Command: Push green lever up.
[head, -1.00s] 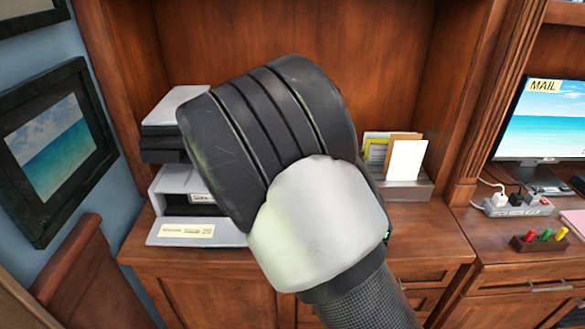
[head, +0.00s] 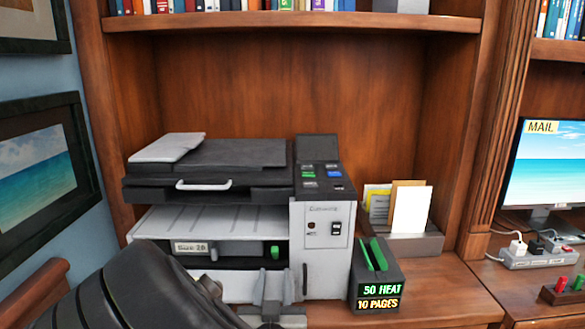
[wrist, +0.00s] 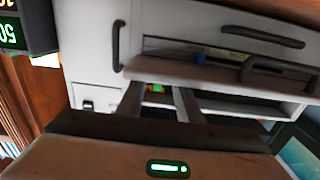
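A green lever (head: 275,252) sits upright on the dark front panel of the grey and black printer (head: 322,262), right of the "Size" label. My gripper (head: 273,287) is just below and in front of this lever in the head view, its two fingers pointing at the printer. In the wrist view, my gripper (wrist: 158,100) is open with a clear gap between the fingers. A small green patch (wrist: 157,88), with orange beside it, shows in that gap, probably the lever. I cannot tell whether a finger touches it. Nothing is held.
A dark box (head: 375,275) reading "50 HEAT, 10 PAGES" with green strips on top stands right of the printer. A paper holder (head: 415,240) is behind it. A power strip (head: 540,255) and pegs (head: 570,285) are far right. Desk (head: 450,290) is clear between.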

